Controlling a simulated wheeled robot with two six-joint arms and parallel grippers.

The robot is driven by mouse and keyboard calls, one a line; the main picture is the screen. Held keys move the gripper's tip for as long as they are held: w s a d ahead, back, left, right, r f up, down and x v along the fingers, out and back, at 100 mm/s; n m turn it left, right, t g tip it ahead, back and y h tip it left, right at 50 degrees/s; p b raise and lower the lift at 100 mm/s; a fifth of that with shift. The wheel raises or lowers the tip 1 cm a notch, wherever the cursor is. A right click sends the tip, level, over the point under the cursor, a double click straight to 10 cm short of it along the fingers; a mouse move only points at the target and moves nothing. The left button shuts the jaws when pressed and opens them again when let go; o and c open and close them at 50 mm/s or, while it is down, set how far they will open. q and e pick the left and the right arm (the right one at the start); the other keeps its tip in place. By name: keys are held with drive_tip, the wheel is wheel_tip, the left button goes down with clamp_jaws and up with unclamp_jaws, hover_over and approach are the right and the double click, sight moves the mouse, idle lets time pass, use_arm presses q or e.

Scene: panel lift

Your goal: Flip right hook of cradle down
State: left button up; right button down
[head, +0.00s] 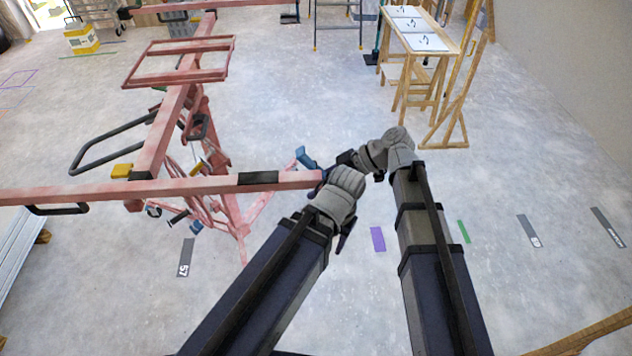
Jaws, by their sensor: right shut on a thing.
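The pink panel-lift cradle has a long front bar (215,187) running across the left of the head view, with a black sleeve near its right end. A black hook (55,209) hangs under the bar's left end. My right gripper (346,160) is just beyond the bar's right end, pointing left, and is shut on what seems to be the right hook. The hook itself is mostly hidden by my grippers and wrist. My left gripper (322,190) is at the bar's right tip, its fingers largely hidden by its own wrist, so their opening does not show.
The lift's pink mast (176,115) and upper frame (180,60) stand behind the bar. A black handle loop (105,145) juts left. A wooden stand with white sheets (420,40) is at the back right.

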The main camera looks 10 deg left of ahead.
sight(329, 178)
drive_tip(key=c, duration=0.5)
unclamp_jaws()
drive_tip(key=shift+r, duration=0.1)
drive_tip(key=shift+w+d+r+p, duration=0.1)
drive_tip(key=shift+d+r+p, duration=0.15)
drive_tip(key=shift+p, duration=0.1)
drive_tip(key=p+v, duration=0.3)
drive_tip(key=v, duration=0.2)
drive_tip(key=shift+d+r, duration=0.2)
drive_tip(key=shift+w+d+r+p, duration=0.1)
drive_tip(key=shift+d+p, duration=0.1)
drive_tip(key=shift+d, duration=0.15)
drive_tip(key=shift+w+d+r+p, duration=0.1)
drive_tip(key=shift+d+r+p, duration=0.05)
drive_tip(key=shift+d, duration=0.15)
